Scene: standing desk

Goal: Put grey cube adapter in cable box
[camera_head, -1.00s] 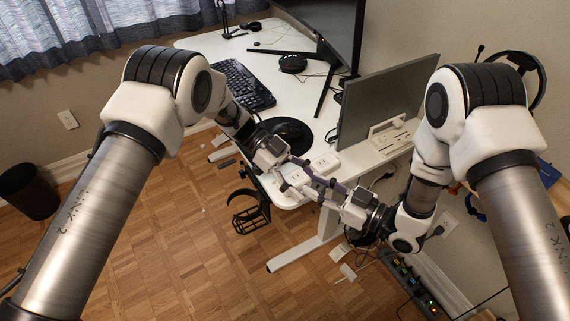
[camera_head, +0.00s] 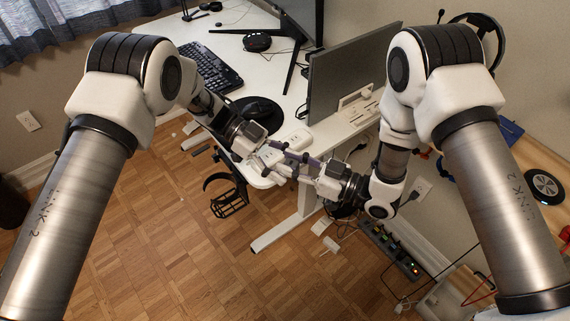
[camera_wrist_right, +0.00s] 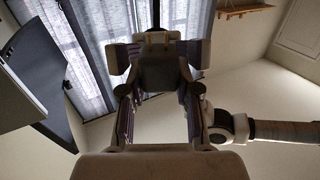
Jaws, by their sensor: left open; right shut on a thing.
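My right gripper (camera_head: 303,166) is in front of the desk's near corner in the head view. It is shut on a grey block-like thing, seen between its fingers in the right wrist view (camera_wrist_right: 158,76); this looks like the grey cube adapter, with two small yellowish marks at its top end. In the head view the fingers hide it. My left gripper (camera_head: 270,157) is open, very close to the right gripper's fingers; whether they touch is unclear.
The white desk (camera_head: 230,50) carries a keyboard (camera_head: 205,68), a monitor (camera_head: 350,72) and a white block (camera_head: 297,138) near its edge. Small white adapters (camera_head: 331,244) and cables lie on the floor. A pale box (camera_head: 445,300) is at the lower right. The wooden floor at left is clear.

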